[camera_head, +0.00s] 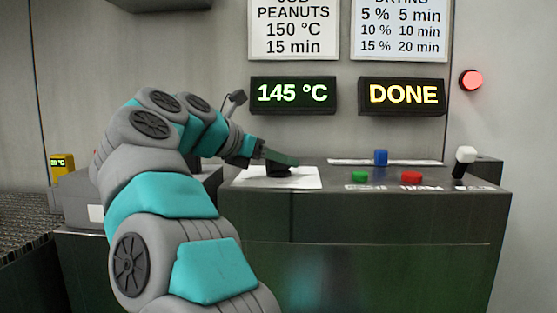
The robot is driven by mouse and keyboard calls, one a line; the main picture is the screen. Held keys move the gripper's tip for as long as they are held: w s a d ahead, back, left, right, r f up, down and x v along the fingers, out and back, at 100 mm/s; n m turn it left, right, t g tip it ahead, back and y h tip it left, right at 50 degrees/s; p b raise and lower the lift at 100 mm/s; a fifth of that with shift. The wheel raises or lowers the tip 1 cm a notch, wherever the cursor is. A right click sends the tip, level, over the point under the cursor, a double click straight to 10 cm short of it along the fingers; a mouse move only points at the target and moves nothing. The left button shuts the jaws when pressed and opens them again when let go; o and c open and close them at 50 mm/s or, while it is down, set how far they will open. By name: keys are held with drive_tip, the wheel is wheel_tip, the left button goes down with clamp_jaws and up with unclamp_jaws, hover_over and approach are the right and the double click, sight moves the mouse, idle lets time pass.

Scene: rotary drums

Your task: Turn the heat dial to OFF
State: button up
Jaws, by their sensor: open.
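The heat dial (278,171) is a dark knob on a white plate (308,178) on top of the dark console, at the left part of its top. My gripper (283,159) is open at the dial, its dark jaw lying across the top of the knob. I cannot tell whether the fingers touch the knob or are around it. The arm and gripper hide part of the dial and its plate, and no marking or pointer position can be read.
Right of the dial on the console (400,220) are a blue slider knob (380,157), a green button (359,176), a red button (411,177) and a white-topped lever (465,160). A display (402,95) reads DONE. A red lamp (471,79) glows on the wall.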

clamp_jaws()
idle(0.3)
